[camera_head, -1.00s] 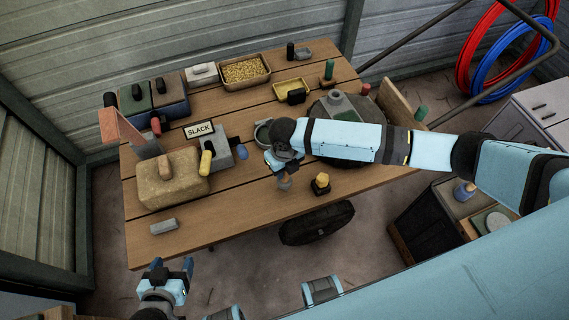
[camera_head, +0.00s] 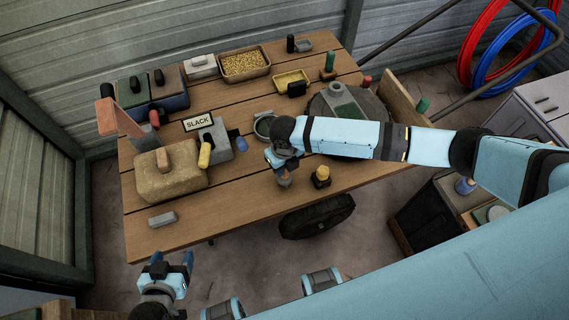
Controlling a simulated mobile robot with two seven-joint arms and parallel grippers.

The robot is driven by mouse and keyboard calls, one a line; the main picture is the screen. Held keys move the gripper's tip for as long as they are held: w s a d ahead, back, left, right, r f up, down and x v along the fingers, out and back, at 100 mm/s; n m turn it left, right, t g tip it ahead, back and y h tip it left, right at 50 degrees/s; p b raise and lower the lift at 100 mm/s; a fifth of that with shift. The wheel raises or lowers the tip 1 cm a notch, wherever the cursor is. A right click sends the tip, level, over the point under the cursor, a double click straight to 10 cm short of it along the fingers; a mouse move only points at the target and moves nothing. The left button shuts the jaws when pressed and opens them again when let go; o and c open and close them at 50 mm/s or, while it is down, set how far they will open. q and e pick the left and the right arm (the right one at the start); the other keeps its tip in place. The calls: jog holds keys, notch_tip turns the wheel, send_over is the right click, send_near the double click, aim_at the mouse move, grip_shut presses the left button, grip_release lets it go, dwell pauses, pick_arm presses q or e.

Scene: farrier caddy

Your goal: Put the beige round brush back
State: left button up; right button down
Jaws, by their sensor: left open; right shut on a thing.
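My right gripper (camera_head: 282,165) reaches in over the table's front middle and is shut on a small beige-brown piece, seemingly the beige round brush (camera_head: 285,181). Only its lower end shows below the fingers; the rest is hidden by the gripper. I cannot tell whether it touches the table. My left gripper (camera_head: 170,265) is open and empty, in front of the table's near left edge.
The wooden table (camera_head: 215,220) has bare planks at its front. A yellow-topped black piece (camera_head: 321,176) stands just right of my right gripper. A grey block with a SLACK sign (camera_head: 199,123), a tan box (camera_head: 165,183) and a grey bar (camera_head: 163,219) lie left.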

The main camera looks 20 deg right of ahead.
jog(key=shift+f, duration=0.3)
jog(key=c, duration=0.7)
grip_release()
notch_tip(320, 180, up, 14)
jog(key=shift+f, duration=0.1)
